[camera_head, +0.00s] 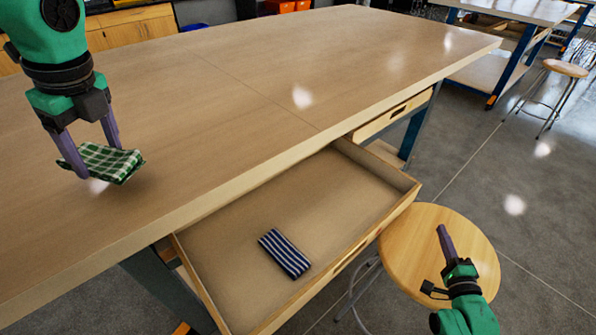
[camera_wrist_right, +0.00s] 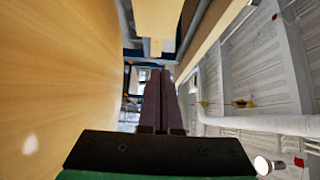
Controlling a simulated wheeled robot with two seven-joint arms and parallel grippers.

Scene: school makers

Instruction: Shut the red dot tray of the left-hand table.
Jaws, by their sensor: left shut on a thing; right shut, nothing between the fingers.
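A wooden tray (camera_head: 225,268) stands pulled open like a drawer from under the table (camera_head: 230,85). No red dot shows on it; its front outer face is mostly turned away. A navy-and-white striped cloth (camera_head: 285,253) lies folded inside. My left gripper (camera_head: 96,152) is shut on a green checkered cloth (camera_head: 120,163), just above the tabletop at the left. My right gripper (camera_head: 442,230) is shut and empty, over the stool, right of the tray's front and apart from it. Its closed fingers also show in the right wrist view (camera_wrist_right: 160,90).
A round wooden stool (camera_head: 415,255) stands close to the tray's front right corner. A second tray (camera_head: 395,112) with a dark handle slot sits under the table further right. Another table (camera_head: 520,10) and stool (camera_head: 566,68) stand at the back right. Grey floor between is clear.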

